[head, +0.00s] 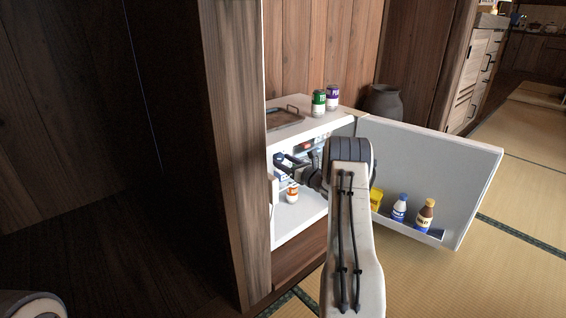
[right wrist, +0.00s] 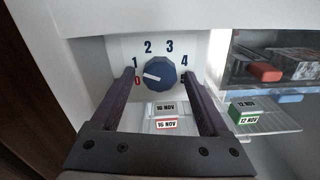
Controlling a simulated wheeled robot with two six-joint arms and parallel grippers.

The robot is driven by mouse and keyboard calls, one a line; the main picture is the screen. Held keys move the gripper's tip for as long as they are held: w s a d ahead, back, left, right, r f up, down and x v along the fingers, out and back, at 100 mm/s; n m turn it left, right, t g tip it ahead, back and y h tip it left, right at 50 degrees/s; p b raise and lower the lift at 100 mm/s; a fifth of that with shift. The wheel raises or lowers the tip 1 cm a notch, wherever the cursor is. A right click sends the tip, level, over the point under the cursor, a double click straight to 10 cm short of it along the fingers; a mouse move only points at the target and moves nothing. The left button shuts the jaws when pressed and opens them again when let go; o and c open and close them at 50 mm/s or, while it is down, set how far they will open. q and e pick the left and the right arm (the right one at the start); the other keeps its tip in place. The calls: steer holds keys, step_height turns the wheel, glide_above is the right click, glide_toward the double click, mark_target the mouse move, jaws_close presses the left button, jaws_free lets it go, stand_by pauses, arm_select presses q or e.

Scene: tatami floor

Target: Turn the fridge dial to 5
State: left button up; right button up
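The fridge dial (right wrist: 160,73) is a dark blue faceted knob on a white panel in the right wrist view. Its white pointer mark points left, about between the red 0 and the 1. The numbers 1 to 4 show around it; the 5 is mostly hidden behind the right-hand finger. My right gripper (right wrist: 158,78) is open, its two fingers on either side of the dial with gaps to it. In the head view my right gripper (head: 286,168) reaches into the open white fridge (head: 340,120). My left gripper is out of view.
The fridge door (head: 455,165) stands open to the right, with bottles (head: 425,215) on its shelf. Two cans (head: 319,103) and a tray (head: 284,118) sit on top. A clear shelf with date labels (right wrist: 166,125) lies below the dial. A wooden post (head: 235,150) stands close left.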

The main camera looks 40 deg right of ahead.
jaws_close()
